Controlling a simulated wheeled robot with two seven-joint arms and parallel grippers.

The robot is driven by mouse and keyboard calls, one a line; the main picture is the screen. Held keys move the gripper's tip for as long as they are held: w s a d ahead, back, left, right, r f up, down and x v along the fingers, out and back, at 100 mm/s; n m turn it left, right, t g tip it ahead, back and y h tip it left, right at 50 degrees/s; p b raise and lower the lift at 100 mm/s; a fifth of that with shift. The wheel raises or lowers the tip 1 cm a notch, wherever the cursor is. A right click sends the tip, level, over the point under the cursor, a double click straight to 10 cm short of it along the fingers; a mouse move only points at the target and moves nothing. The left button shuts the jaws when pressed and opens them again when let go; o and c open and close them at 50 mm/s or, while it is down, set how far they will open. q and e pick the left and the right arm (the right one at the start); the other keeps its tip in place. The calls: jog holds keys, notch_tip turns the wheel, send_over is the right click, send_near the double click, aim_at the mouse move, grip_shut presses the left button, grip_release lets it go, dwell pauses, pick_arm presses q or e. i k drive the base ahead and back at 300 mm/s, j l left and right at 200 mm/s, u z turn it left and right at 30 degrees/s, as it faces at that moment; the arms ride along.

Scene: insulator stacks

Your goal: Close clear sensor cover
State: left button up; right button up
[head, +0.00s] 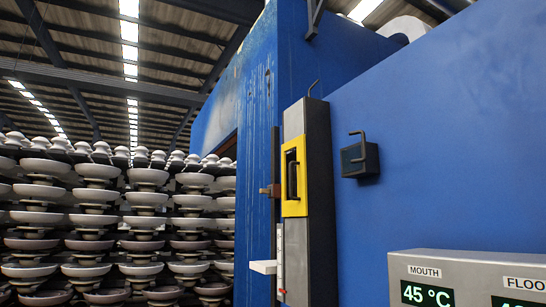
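No clear sensor cover can be made out for certain in the head view. A yellow plate (289,204) with a black handle (292,180) is on a tall grey and black column (320,240) at the front of the blue wall. A small dark box with a bent handle (360,159) is on the blue wall to the right of it. Neither of my grippers is in view.
A grey display panel (480,262) at the lower right reads MOUTH 45 °C. A white ledge (263,267) sticks out left of the column. Stacks of insulators (90,220) fill the left side. The blue wall (450,130) fills the right.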

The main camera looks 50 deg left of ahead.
aim_at(363, 133)
jog(key=u, duration=1)
